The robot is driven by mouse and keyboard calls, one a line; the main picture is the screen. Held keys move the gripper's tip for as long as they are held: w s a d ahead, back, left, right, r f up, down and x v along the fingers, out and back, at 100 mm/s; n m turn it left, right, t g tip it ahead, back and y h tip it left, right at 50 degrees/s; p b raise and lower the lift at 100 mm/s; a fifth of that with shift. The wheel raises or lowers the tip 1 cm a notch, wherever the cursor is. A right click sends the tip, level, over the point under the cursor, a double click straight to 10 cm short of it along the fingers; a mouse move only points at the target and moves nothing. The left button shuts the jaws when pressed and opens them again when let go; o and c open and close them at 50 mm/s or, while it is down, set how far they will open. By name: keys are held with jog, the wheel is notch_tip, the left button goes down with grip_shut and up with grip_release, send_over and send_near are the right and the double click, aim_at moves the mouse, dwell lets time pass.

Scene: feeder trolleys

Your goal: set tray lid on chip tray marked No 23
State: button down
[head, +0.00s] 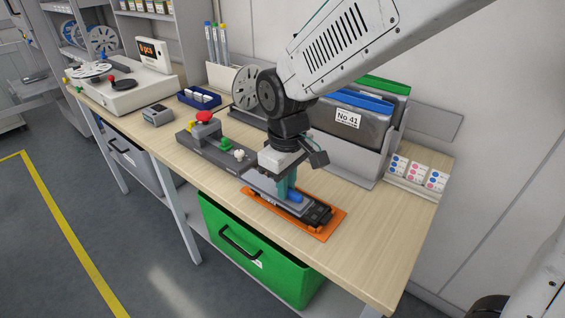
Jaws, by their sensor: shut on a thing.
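My gripper (285,190) is at the front middle of the bench, pointing down, with teal fingers shut on a blue piece (296,196). The blue piece sits at the top of a long dark grey and black body (319,215). That body lies over an orange base (331,228) on the bench. I cannot tell whether the blue piece is part of the tray lid or whether the body is a chip tray. My gripper hides part of it. No label reading No 23 is legible. A dark grey bin with a label No 41 (347,118) stands behind the gripper.
A grey control box with a red button (204,117) stands left of my gripper. A blue tray (199,97), a reel (246,87) and a grey device (157,115) are further back. Cards (417,175) stand at the right. The bench's front right is clear. A green crate (252,247) is below.

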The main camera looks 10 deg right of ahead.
jog(key=shift+w+d+f, duration=0.35)
jog(key=shift+w+d, duration=0.1)
jog(key=shift+w, duration=0.1)
jog(key=w+d+f, duration=0.3)
jog(key=shift+w+d+f, duration=0.1)
jog(key=shift+w+d, duration=0.05)
jog(key=shift+f, duration=0.9)
jog(key=shift+s+d, duration=0.1)
jog(key=shift+s, duration=0.1)
jog(key=shift+f, duration=0.25)
dwell(0.6)
jog(key=shift+f, duration=0.3)
